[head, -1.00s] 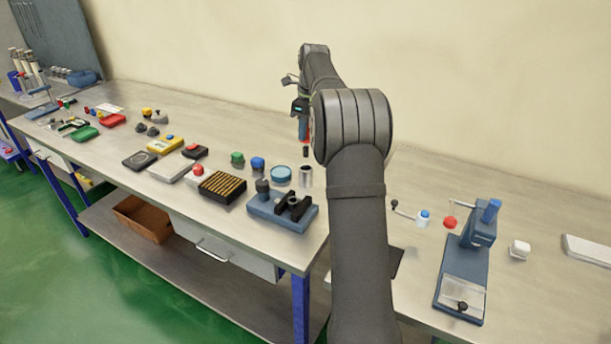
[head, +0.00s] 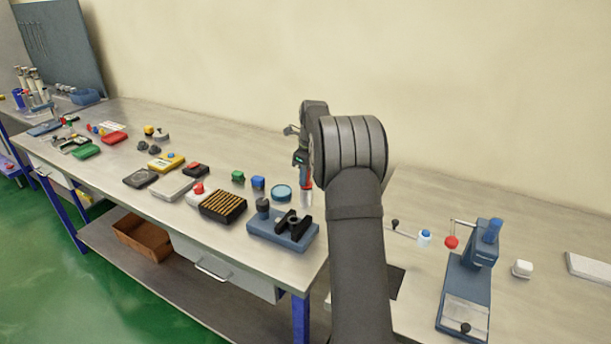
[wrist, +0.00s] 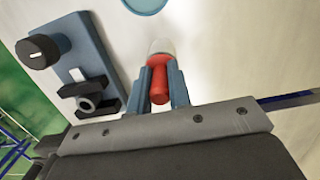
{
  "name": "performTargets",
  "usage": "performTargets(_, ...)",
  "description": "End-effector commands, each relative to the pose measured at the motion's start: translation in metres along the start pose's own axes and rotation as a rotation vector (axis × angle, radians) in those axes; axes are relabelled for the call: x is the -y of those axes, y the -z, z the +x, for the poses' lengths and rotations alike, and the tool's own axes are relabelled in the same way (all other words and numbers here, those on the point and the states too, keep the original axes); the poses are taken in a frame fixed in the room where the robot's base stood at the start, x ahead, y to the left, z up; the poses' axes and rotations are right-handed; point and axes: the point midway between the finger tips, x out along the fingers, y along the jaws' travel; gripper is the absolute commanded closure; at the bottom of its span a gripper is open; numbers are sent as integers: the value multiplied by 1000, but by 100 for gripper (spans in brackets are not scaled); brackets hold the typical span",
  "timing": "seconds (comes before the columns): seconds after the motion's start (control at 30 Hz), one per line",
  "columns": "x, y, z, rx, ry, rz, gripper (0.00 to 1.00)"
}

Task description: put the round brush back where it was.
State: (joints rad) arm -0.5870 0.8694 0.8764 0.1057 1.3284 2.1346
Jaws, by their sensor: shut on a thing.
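The round brush shows as a red handle (wrist: 158,80) between the two blue-grey fingers of my gripper (wrist: 160,88) in the wrist view. My gripper is shut on it. In the head view my gripper (head: 303,172) points down, with the red of the brush (head: 306,183) below it. A pale metal cup (head: 305,199) stands on the bench directly under the brush; its rounded, pale shape (wrist: 162,47) also shows at the brush's far end in the wrist view. The dark lower end of the brush is hidden, apparently at or inside the cup; I cannot tell how deep.
A blue-grey fixture (head: 262,230) with black clamps stands in front of the cup. A light-blue round dish (head: 281,192) is close on the cup's left. A blue press (head: 470,275) is at the right. The bench behind the cup is clear.

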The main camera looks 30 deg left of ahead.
Motion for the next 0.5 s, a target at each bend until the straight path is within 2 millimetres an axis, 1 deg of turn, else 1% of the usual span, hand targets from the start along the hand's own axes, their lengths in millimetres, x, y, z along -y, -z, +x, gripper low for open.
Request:
performTargets(0.23,0,1,8,0,0,0,100)
performTargets(0.27,0,1,8,0,0,0,80)
performTargets(0.3,0,1,8,0,0,0,72)
performTargets(0.37,0,1,8,0,0,0,61)
performTargets(0.5,0,1,8,0,0,0,60)
